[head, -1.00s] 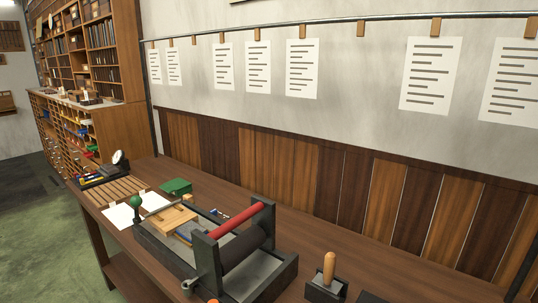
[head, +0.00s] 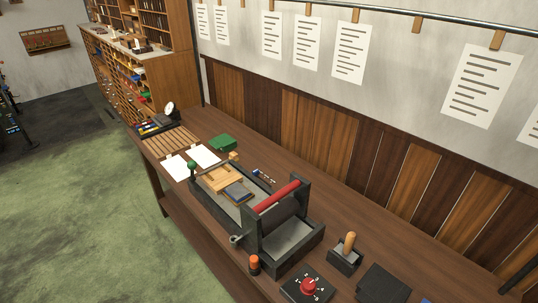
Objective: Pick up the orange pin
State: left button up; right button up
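The orange pin (head: 254,262) stands upright on the wooden workbench (head: 330,262), near its front edge. It looks like a short cylinder with an orange top and a dark lower part. It is just in front of the dark press with a red roller handle (head: 273,196). Neither of my grippers shows in the head view.
A black box with a red dial (head: 308,286) sits right of the pin. A wooden-handled tool in a dark holder (head: 346,250) and a dark block (head: 383,283) stand further right. White sheets (head: 203,156) and a green box (head: 222,143) lie beyond the press. Green floor (head: 80,220) is open at left.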

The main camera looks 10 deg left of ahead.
aim_at(254, 258)
jog(key=u, duration=0.6)
jog(key=k+j+z, duration=0.2)
jog(key=j, duration=0.2)
jog(key=j+z, duration=0.15)
jog(key=j, duration=0.2)
jog(key=k+l+z, duration=0.15)
jog(key=l+u, duration=0.15)
jog(key=i, duration=0.5)
jog(key=j+z, duration=0.4)
jog(key=j, duration=1)
jog(key=k, duration=0.1)
